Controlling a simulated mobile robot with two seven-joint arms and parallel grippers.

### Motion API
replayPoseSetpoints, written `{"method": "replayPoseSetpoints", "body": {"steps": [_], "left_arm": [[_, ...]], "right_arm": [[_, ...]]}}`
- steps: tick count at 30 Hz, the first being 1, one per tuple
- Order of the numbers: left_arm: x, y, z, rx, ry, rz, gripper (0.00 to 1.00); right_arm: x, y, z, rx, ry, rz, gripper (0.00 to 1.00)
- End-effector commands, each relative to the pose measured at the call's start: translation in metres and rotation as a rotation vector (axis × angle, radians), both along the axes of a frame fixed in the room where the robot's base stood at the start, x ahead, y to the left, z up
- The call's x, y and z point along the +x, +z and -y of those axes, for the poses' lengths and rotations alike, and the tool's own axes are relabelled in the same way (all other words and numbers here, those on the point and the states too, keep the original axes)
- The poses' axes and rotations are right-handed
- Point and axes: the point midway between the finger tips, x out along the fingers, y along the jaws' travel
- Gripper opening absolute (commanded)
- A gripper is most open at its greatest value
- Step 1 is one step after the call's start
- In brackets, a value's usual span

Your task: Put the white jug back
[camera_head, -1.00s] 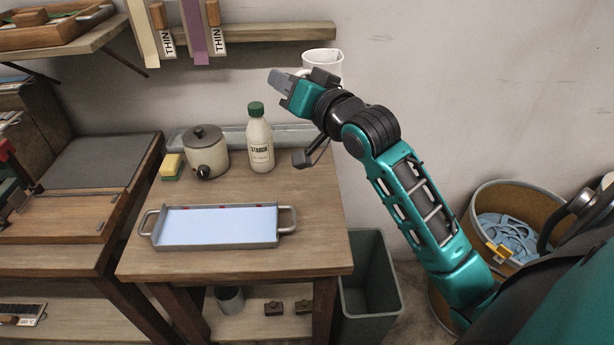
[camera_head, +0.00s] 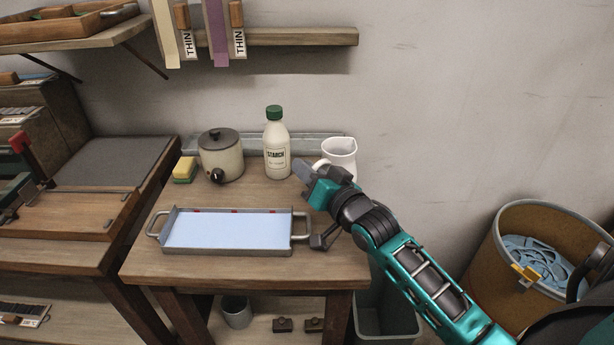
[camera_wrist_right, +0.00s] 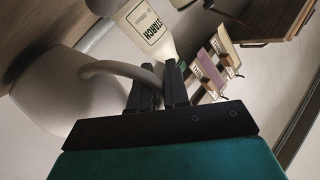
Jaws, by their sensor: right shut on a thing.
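The white jug (camera_head: 341,155) is at the back right of the small wooden table (camera_head: 200,268), upright, right of the starch bottle (camera_head: 277,150). I cannot tell if its base touches the tabletop, because my gripper hides its lower part. My right gripper (camera_head: 308,178) is in front of the jug. In the right wrist view the jug (camera_wrist_right: 75,95) fills the left side, and its handle runs between the fingers of my right gripper (camera_wrist_right: 160,85), which is shut on it. My left gripper is in no view.
A tray with a pale blue sheet (camera_head: 225,232) lies at the table's front. A lidded pot (camera_head: 221,160) and a sponge (camera_head: 184,169) stand left of the bottle. A grey bin (camera_head: 388,318) is below the table's right side.

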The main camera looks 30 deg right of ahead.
Motion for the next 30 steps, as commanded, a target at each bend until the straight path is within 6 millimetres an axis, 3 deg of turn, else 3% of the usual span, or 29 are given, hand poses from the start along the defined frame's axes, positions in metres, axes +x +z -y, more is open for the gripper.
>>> {"method": "replayPoseSetpoints", "body": {"steps": [14, 15, 22, 30], "left_arm": [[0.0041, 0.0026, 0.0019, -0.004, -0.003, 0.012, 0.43], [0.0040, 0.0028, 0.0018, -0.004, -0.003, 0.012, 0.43], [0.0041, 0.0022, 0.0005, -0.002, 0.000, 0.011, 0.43], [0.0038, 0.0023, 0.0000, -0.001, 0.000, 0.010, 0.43]], "right_arm": [[0.0002, -0.0091, -0.0003, -0.002, 0.001, 0.005, 0.00], [0.0001, -0.0100, -0.0004, 0.000, 0.000, 0.001, 0.18], [0.0000, -0.0097, -0.0004, 0.000, 0.000, 0.001, 0.40], [0.0001, -0.0080, -0.0003, -0.001, 0.001, 0.003, 0.41]]}}
